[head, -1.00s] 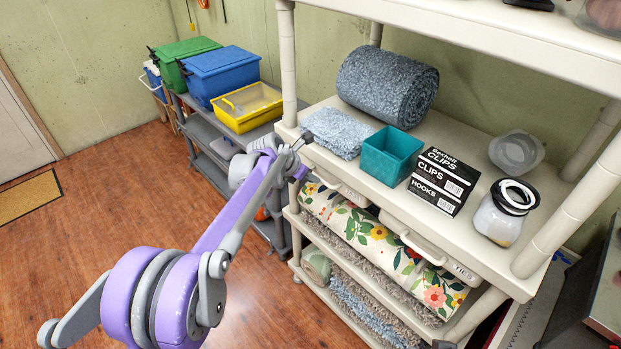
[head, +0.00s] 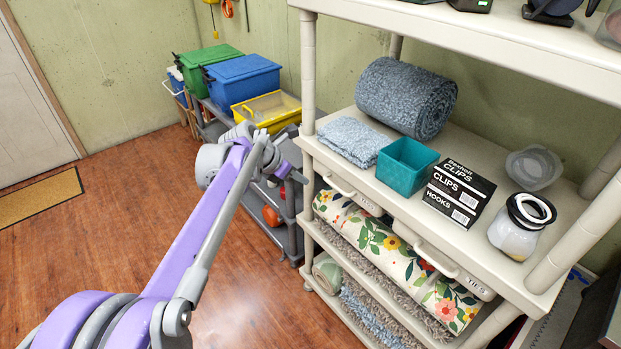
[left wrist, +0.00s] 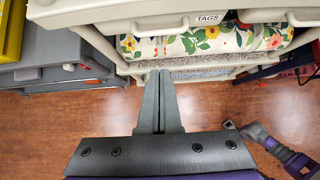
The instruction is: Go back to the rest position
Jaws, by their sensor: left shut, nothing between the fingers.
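My left gripper (left wrist: 158,76) shows in the left wrist view with its two grey fingers together and nothing between them. Its tips appear over the front of the cream shelf unit (left wrist: 184,70); I cannot tell the exact gap. In the head view my purple and grey left arm reaches up from the lower left, ending near the grey cart. A purple and grey arm part, likely of my right arm, shows at the right of the left wrist view; whether it includes the jaws is unclear. No right gripper shows in the head view.
The cream shelf unit (head: 300,95) stands at right, holding a teal bin (head: 405,167), black clips box (head: 458,193), jar (head: 520,228) and rolled rug (head: 407,97). A grey cart (head: 288,233) with a yellow bin (head: 266,110) stands behind my arm.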

